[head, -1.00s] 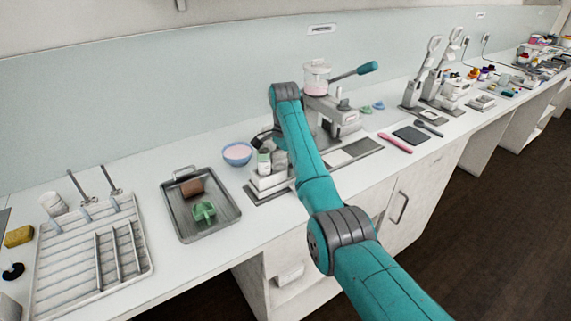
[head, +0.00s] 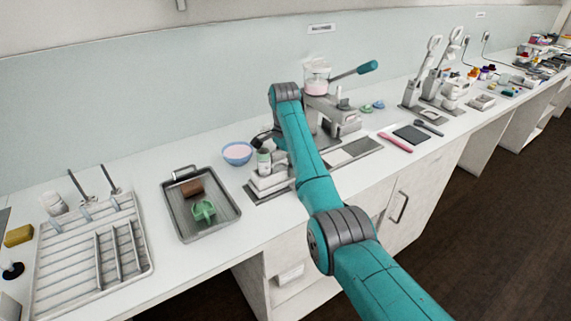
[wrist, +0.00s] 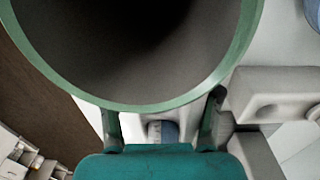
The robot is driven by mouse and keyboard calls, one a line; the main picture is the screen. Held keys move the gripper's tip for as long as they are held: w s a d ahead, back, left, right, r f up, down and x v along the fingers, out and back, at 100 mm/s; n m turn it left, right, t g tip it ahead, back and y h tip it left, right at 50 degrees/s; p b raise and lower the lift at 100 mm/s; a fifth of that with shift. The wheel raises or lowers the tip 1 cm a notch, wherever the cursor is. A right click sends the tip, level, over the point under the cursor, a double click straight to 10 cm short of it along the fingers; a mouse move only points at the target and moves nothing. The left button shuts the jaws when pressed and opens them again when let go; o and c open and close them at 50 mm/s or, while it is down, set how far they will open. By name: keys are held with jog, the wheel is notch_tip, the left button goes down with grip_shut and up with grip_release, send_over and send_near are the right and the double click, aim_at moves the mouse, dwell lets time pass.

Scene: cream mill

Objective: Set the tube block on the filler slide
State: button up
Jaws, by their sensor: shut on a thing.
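The tube block is in my gripper (wrist: 163,102). In the wrist view its green round rim (wrist: 85,95) fills the top, with a dark hollow inside. One finger shows at each side under the rim. In the head view a small pale upright piece with green on it (head: 264,162), apparently the tube block, is below the dark gripper, partly behind my arm. It is over or on the pale stepped filler base (head: 268,182), which seems to bear the slide. I cannot tell whether they touch. A pale grey part of the machine (wrist: 275,95) shows right of the rim in the wrist view.
A grey tray (head: 232,213) holds a brown block (head: 191,188) and a green piece (head: 204,212). A blue bowl (head: 237,154) of pink stuff stands close left of the filler base. The lever machine (head: 345,118) stands behind my arm. A drying rack (head: 75,275) is far left.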

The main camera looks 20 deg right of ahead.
jog(key=o, duration=1.6)
